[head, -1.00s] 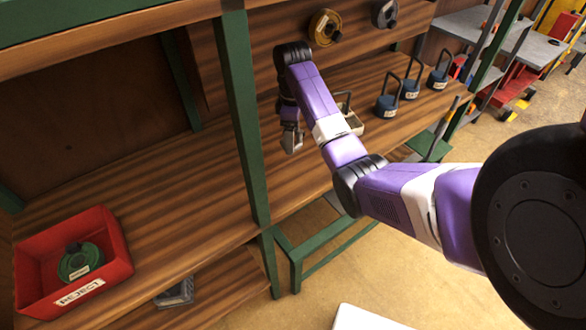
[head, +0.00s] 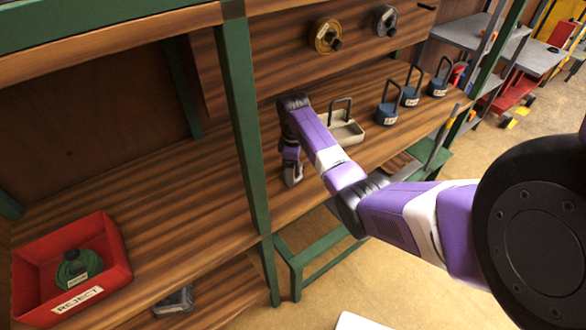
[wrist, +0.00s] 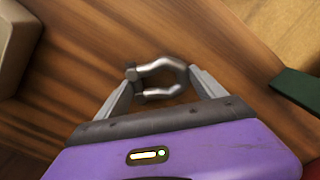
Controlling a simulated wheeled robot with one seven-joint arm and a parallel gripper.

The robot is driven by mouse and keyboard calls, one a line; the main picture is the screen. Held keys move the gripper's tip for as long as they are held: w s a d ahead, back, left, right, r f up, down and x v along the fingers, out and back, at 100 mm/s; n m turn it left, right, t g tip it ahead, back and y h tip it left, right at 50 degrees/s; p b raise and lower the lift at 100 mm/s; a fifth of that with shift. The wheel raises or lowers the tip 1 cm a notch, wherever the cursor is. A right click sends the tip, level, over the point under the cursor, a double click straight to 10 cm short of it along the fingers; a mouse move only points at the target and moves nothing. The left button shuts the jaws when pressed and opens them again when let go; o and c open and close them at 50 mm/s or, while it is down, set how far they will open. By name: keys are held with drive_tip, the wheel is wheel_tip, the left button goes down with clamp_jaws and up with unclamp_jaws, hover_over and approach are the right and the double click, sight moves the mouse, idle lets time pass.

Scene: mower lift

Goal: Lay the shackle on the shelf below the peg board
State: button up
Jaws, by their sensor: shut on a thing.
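A grey metal shackle (wrist: 162,66) shows between the fingers of my gripper (wrist: 162,82) in the wrist view, its curved bow toward the right finger. My gripper is shut on it. In the head view my gripper (head: 292,174) points down, low over the wooden shelf (head: 385,148) below the peg board (head: 358,55). The shackle cannot be made out there. Wood lies under the shackle in the wrist view; I cannot tell whether it touches the shelf.
A pale tray with a handle (head: 345,130) and several blue padlock-like items (head: 387,114) stand farther right on the shelf. A green post (head: 245,130) rises left of my gripper. A red reject bin (head: 112,255) holds a green round item.

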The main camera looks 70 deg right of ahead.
drive_tip(key=o, duration=1.7)
drive_tip(key=shift+f, duration=0.1)
wheel_tip(320, 180, up, 12)
drive_tip(key=shift+s, duration=0.1)
